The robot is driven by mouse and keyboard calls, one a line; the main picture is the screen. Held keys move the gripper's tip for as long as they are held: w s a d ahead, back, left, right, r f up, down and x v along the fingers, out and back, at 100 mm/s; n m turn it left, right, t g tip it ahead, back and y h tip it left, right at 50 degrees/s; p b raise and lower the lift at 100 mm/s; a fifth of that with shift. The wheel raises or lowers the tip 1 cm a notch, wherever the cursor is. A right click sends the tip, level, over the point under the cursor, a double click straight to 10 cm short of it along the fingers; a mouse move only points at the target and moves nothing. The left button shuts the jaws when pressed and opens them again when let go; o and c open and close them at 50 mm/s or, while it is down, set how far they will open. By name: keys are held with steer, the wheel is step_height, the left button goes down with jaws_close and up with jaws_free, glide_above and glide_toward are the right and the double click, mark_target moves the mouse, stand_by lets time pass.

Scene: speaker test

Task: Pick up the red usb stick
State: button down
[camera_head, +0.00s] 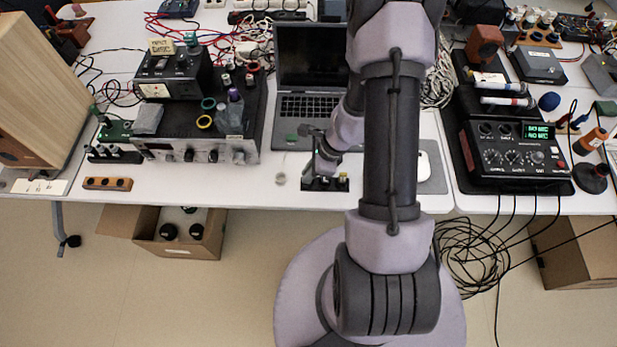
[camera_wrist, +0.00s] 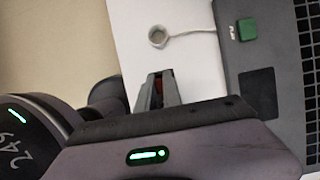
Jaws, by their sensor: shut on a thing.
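My gripper (camera_head: 322,170) is low at the table's front edge, just in front of the laptop, in the head view. In the wrist view my gripper (camera_wrist: 158,80) has its two dark fingers close together. A dark red sliver of the red usb stick (camera_wrist: 158,89) shows between them, and the fingers are shut on it. Most of the stick is hidden by the fingers. In the head view I cannot make the stick out. I cannot tell whether it touches the table.
The open laptop (camera_head: 310,107) stands behind my gripper, with a small green piece (camera_wrist: 246,29) on it. A small pale ring with a cord (camera_wrist: 158,37) lies nearby. A black block (camera_head: 325,184) sits at the front edge. Electronics (camera_head: 195,151) fill the left; a mixer (camera_head: 514,152) stands right.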

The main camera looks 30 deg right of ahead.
steer(key=shift+r, duration=0.1)
steer(key=shift+r+p, duration=0.3)
steer(key=shift+r, duration=0.05)
step_height(320, 180, up, 3)
steer(key=shift+f+p, duration=0.2)
steer(key=shift+p, duration=0.6)
steer(key=s+d+p, duration=0.1)
steer(key=s, duration=0.7)
steer(key=s+d+r+p, duration=0.1)
steer(key=s, duration=0.7)
steer(key=shift+d+r, duration=0.25)
steer(key=shift+w, duration=0.15)
